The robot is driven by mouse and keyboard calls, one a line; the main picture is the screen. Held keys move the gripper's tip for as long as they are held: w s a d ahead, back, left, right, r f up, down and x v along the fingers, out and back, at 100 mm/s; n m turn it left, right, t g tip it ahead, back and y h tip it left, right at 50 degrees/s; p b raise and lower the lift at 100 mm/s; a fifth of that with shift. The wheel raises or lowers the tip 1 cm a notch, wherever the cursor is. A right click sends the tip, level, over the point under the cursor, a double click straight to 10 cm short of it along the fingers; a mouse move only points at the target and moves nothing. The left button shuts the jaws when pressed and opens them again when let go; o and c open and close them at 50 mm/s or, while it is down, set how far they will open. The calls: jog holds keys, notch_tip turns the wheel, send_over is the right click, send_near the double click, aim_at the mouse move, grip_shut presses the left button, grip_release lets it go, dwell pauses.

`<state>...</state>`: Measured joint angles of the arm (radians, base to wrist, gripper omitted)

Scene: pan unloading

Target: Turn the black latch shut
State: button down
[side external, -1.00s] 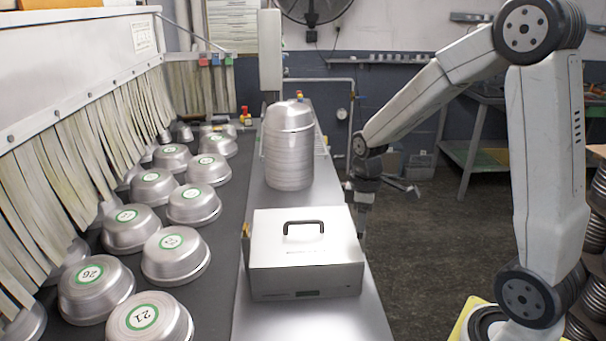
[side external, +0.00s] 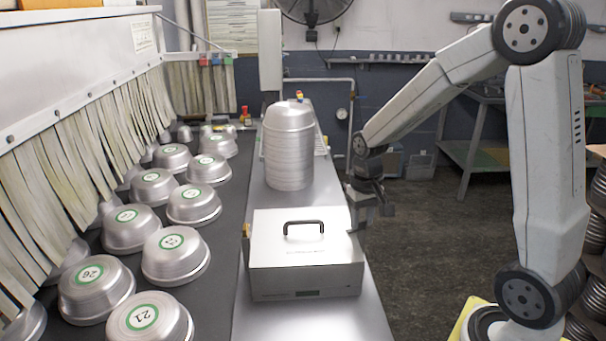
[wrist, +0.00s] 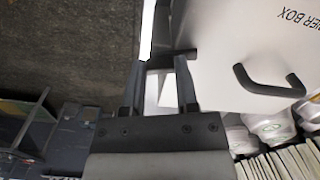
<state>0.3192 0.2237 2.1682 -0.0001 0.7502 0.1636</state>
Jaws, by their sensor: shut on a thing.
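A pale metal box (side external: 285,252) with a black top handle (side external: 303,226) stands on the steel counter. In the wrist view the box (wrist: 222,60) fills the upper right, with its handle (wrist: 268,88) to the right of my fingers. The black latch (wrist: 182,56) is a short dark bar at the box's side edge. My gripper (wrist: 158,66) has its two fingers either side of the latch, shut on it with a gap between the fingers. In the side view my gripper (side external: 364,212) is at the box's far right corner, and the latch cannot be made out there.
A tall stack of metal pans (side external: 288,150) stands on the counter (side external: 330,312) behind the box. Several upturned, numbered pans (side external: 176,256) sit on the dark conveyor at left, beside hanging strips (side external: 90,160). The floor right of the counter is open.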

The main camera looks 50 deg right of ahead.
aim_at(362, 221)
jog(key=shift+m, duration=1.7)
jog(key=shift+c, duration=1.8)
grip_release()
jog(key=shift+r, duration=0.1)
jog(key=shift+r, duration=3.85)
jog(key=shift+f, duration=0.15)
jog(key=shift+f, duration=3.8)
jog(key=shift+r, duration=0.15)
